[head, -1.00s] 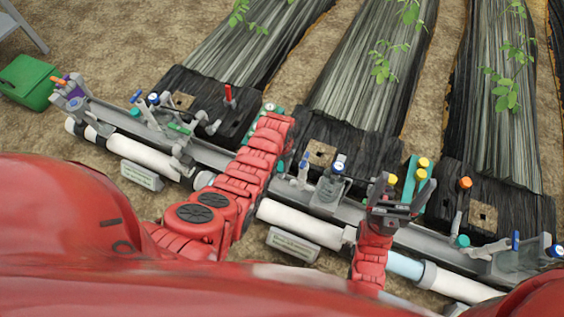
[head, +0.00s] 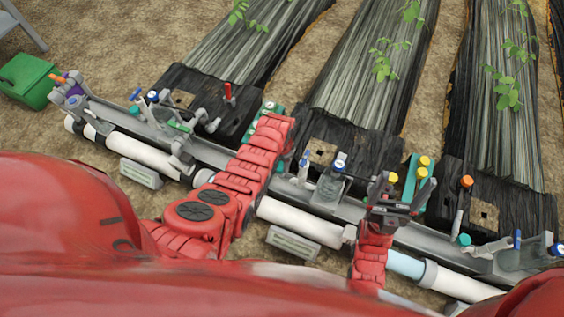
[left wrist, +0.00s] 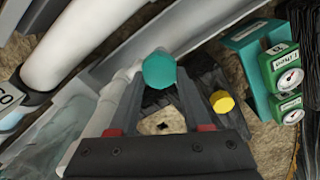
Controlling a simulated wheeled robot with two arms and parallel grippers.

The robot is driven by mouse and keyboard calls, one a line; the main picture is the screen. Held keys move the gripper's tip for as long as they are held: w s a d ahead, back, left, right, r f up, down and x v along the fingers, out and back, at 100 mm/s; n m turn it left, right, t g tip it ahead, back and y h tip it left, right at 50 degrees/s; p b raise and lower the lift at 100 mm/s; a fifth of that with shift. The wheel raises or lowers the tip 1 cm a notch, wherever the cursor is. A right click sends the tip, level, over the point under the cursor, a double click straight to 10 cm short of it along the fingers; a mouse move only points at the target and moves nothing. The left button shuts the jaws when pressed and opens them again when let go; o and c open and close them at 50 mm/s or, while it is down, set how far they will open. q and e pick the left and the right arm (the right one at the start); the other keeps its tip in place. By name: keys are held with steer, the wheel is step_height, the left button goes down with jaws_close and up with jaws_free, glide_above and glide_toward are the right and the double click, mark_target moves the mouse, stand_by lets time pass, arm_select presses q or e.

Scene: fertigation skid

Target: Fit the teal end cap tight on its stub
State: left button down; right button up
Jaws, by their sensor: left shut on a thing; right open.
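The teal end cap (left wrist: 160,70) is a faceted knob in the left wrist view. My left gripper (left wrist: 166,92) is shut on it, with a dark finger on either side. The cap faces the camera and hides whatever is behind it, so I cannot tell how it sits on its stub. A thin white pipe (left wrist: 112,100) runs just left of the cap. In the head view my left arm hides its own gripper and the cap. My right gripper (head: 406,190) is open and empty above the rail at right.
A yellow cap (left wrist: 222,102) stands right of my left gripper, near a teal panel with green gauges (left wrist: 284,70). A grey rail (head: 335,203) and white pipe (head: 300,222) cross the scene.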

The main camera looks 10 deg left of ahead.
arm_select(q)
steer(key=shift+f, duration=0.35)
stand_by(0.4)
steer(key=c, duration=0.7)
jaws_free()
steer(key=shift+o, duration=0.2)
steer(key=shift+f+b, duration=0.3)
steer(key=shift+b, duration=0.1)
steer(key=c, duration=0.5)
steer(key=m, duration=0.3)
steer(key=shift+f, duration=0.1)
steer(key=shift+c, duration=0.2)
